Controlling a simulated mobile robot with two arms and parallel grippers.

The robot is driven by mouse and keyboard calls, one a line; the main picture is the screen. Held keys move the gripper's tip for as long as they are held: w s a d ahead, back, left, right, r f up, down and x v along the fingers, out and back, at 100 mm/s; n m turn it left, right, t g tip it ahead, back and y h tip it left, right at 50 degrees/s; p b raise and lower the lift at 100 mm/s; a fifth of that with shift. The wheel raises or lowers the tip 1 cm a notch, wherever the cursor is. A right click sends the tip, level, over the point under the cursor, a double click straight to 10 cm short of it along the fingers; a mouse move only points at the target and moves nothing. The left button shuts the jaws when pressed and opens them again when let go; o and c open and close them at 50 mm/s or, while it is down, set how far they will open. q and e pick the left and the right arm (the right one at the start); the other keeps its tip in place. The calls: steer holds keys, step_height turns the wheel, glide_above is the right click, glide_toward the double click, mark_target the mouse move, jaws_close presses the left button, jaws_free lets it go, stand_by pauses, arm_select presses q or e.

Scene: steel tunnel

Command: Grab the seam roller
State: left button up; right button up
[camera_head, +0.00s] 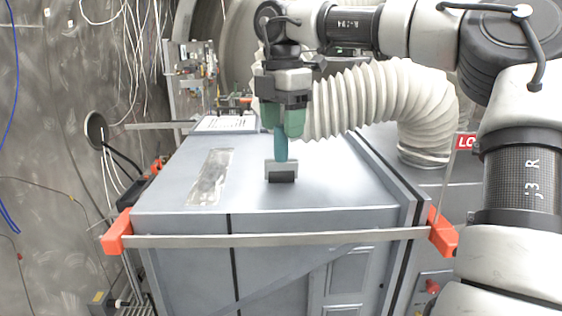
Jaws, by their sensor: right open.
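The seam roller (281,147) stands upright on top of the grey cabinet (340,190). It has a teal handle, a light grey bracket and a dark roller at the bottom. My right gripper (282,130) points down from above, with its green fingers on either side of the upper handle. The fingers are open, and the top of the handle is hidden between them. I cannot tell whether a finger touches it. My left gripper is not in view.
A metal bar with orange corner pieces (116,232) runs along the cabinet's front edge. A ribbed white hose (385,95) curves behind my right gripper. Cables (135,60) hang at the left wall. The cabinet top around the roller is mostly clear.

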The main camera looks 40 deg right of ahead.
mark_target(281, 142)
step_height(281, 142, down, 4)
steer(key=shift+w+a+r+p, duration=0.1)
steer(key=shift+r+p, duration=0.1)
steer(key=shift+p, duration=0.5)
steer(key=shift+f, duration=0.35)
steer(key=shift+c, duration=0.3)
steer(key=c, duration=0.7)
steer(key=shift+c, duration=1.3)
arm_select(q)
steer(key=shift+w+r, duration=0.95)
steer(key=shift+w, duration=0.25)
arm_select(e)
jaws_close()
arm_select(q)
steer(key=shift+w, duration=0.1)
